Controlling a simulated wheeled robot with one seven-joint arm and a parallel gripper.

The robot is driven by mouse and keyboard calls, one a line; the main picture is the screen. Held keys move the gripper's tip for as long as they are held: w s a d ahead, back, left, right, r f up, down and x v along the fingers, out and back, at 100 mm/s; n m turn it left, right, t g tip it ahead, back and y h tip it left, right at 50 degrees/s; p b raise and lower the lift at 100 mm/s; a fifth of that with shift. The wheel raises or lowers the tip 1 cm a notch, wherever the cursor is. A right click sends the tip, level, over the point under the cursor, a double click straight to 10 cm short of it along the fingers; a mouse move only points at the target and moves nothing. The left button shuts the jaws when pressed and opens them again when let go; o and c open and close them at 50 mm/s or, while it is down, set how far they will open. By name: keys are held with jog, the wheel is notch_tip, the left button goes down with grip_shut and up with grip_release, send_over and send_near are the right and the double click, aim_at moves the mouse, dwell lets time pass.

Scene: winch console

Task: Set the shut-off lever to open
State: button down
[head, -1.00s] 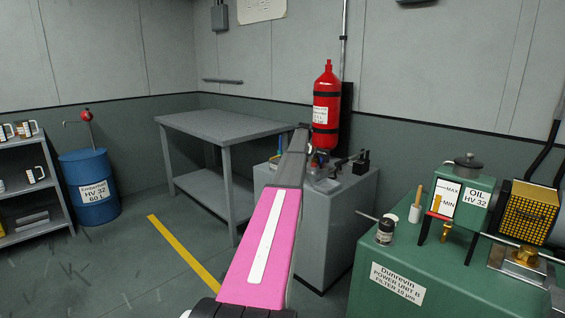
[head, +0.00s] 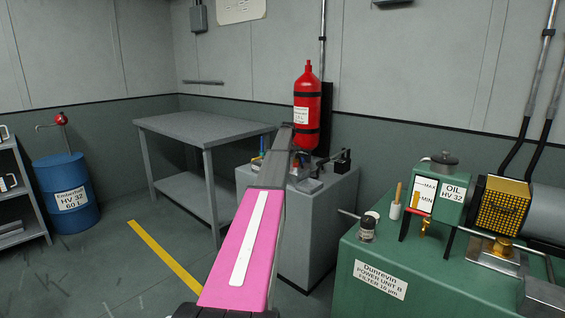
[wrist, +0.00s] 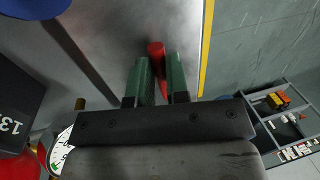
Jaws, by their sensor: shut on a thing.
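A red handle (wrist: 156,54), which looks like the shut-off lever, shows in the wrist view between the green fingers of my gripper (wrist: 160,78). The fingers are closed on it, and part of it shows below them, near the palm. In the head view my pink and grey arm reaches to the grey cabinet (head: 298,240) below the red extinguisher. My gripper and the lever are hidden behind the arm there. I cannot read the lever's position or any open mark.
The wrist view shows a gauge (wrist: 60,150), a blue round thing (wrist: 30,8) and a dark box (wrist: 18,125) near my gripper.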

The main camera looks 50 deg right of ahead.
jog(key=shift+d, duration=0.1)
dwell(0.3)
jog(key=c, duration=1.1)
grip_release()
notch_tip(320, 180, up, 11)
jog(key=d, duration=0.2)
jog(key=shift+f, duration=0.2)
